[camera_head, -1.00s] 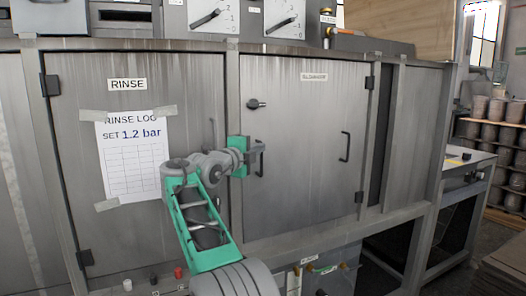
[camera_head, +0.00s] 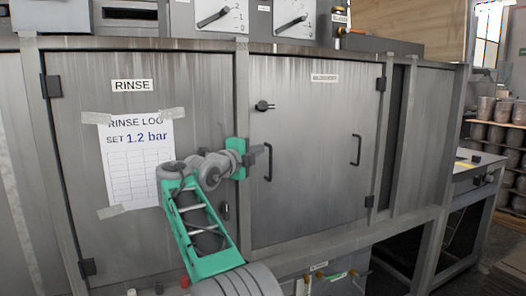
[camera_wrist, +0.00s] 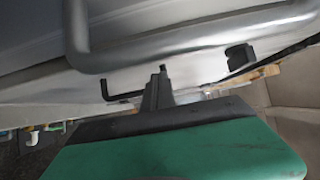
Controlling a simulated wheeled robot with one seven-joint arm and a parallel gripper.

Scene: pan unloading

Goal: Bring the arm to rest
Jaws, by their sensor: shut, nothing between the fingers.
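My arm's grey and green links reach up from the bottom centre in the head view. My gripper (camera_head: 258,150) is at their end, pointing right, shut and empty, in front of the left edge of the right cabinet door (camera_head: 310,190). A dark vertical handle (camera_head: 268,163) shows right beside the fingertips; I cannot tell whether they touch it. In the wrist view my gripper (camera_wrist: 163,75) shows its fingers together, with a grey bar handle (camera_wrist: 200,60) crossing close above them.
The left door (camera_head: 95,180) is marked RINSE and bears a taped log sheet (camera_head: 138,165). Both doors look closed. The right door has another handle (camera_head: 356,150) and a knob (camera_head: 264,106). Dials (camera_head: 220,16) stand above. Shelves of pots (camera_head: 500,110) are at far right.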

